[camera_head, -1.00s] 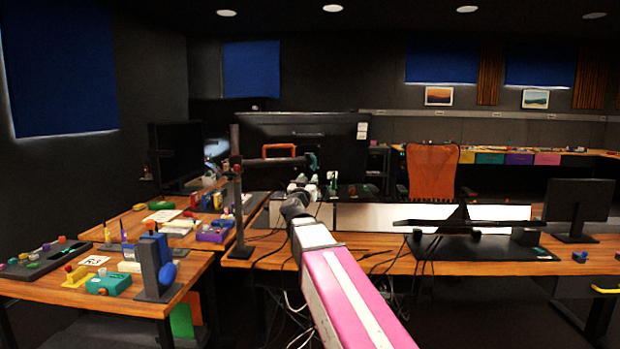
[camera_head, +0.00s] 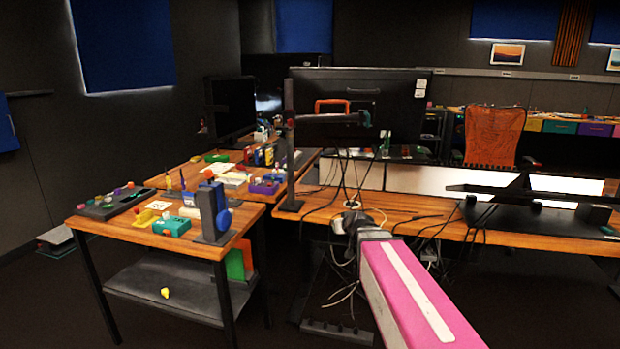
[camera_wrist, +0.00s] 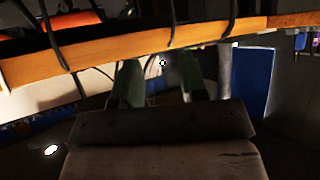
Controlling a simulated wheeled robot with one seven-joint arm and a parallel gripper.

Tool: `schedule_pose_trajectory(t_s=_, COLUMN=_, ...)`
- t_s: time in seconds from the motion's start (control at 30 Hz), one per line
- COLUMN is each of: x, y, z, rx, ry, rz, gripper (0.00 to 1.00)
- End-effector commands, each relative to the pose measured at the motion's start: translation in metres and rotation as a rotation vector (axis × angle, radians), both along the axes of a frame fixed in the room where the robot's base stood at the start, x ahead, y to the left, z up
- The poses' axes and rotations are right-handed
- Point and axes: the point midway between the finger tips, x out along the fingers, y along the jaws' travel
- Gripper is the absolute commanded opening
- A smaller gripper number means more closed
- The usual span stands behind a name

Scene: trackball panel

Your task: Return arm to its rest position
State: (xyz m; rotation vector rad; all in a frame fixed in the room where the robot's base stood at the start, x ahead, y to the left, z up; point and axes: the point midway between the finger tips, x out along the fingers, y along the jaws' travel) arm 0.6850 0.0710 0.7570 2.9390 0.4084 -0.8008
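My pink arm (camera_head: 410,293) reaches forward from the lower right in the head view, its far end at the front edge of the wooden desk (camera_head: 460,228). My gripper (camera_wrist: 160,78) shows in the wrist view as two green fingers, spread apart with nothing held between them. The wooden edge of a desk (camera_wrist: 130,56) and dark cables cross the picture beyond the fingertips. In the head view the fingers cannot be made out clearly. A dark panel with coloured knobs (camera_head: 108,205) lies on the left table.
The left table (camera_head: 190,245) carries several small boxes and a blue-and-grey stand (camera_head: 212,208). Loose cables (camera_head: 345,285) hang below the desk near my arm. A large monitor (camera_head: 352,95) and an orange chair (camera_head: 493,135) stand behind.

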Motion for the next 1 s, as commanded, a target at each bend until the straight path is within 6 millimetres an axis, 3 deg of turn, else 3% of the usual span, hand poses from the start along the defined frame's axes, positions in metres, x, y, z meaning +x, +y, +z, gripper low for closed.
schedule_pose_trajectory(t_s=0.03, x=-0.021, y=-0.004, z=-0.03, rx=-0.004, ry=0.114, rz=0.005, gripper=0.39)
schedule_pose_trajectory(t_s=0.2, x=-0.091, y=-0.025, z=-0.111, rx=-0.038, ry=0.5, rz=-0.038, gripper=0.39)
schedule_pose_trajectory(t_s=0.3, x=-0.134, y=-0.041, z=-0.145, rx=-0.068, ry=0.703, rz=-0.098, gripper=0.39)
schedule_pose_trajectory(t_s=0.4, x=-0.17, y=-0.055, z=-0.167, rx=-0.103, ry=0.863, rz=-0.162, gripper=0.39)
schedule_pose_trajectory(t_s=0.5, x=-0.194, y=-0.065, z=-0.179, rx=-0.13, ry=0.967, rz=-0.215, gripper=0.39)
schedule_pose_trajectory(t_s=0.6, x=-0.206, y=-0.07, z=-0.183, rx=-0.144, ry=1.017, rz=-0.243, gripper=0.39)
schedule_pose_trajectory(t_s=1.0, x=-0.208, y=-0.071, z=-0.184, rx=-0.146, ry=1.027, rz=-0.25, gripper=0.39)
